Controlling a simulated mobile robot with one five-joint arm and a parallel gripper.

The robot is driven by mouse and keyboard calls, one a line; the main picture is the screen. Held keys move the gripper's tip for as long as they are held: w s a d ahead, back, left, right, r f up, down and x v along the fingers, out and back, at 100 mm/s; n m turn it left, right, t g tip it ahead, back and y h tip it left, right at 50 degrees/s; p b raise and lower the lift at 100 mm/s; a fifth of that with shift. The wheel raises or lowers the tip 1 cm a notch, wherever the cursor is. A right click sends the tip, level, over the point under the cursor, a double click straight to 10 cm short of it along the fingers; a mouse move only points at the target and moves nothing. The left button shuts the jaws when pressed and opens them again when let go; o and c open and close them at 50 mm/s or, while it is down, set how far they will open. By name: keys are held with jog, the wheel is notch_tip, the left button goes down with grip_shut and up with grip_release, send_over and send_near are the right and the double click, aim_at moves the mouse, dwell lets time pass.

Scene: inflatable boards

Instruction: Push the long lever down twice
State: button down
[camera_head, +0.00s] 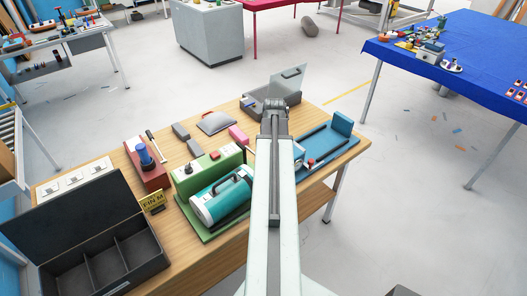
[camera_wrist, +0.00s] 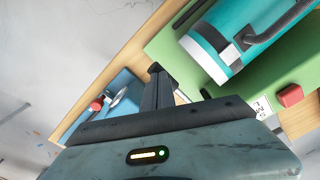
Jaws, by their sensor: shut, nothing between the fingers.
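My gripper (camera_wrist: 156,72) is shut and empty in the wrist view. Its dark fingertips show near the gap between the green board (camera_wrist: 162,48) and the blue board (camera_wrist: 118,78). The blue board carries a round gauge (camera_wrist: 119,96) and a red knob (camera_wrist: 96,106). I cannot tell which part is the long lever.
On the wooden table (camera_head: 225,128) stand a black compartment box (camera_head: 75,225), a red box with a blue knob (camera_head: 148,172), a white switch panel (camera_head: 75,180) and a grey open case (camera_head: 258,104). My arm covers the table's middle. Open floor lies to the right.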

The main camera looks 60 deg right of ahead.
notch_tip(320, 180, up, 5)
jog(key=p, duration=0.4)
jog(key=shift+f, duration=0.1)
dwell(0.4)
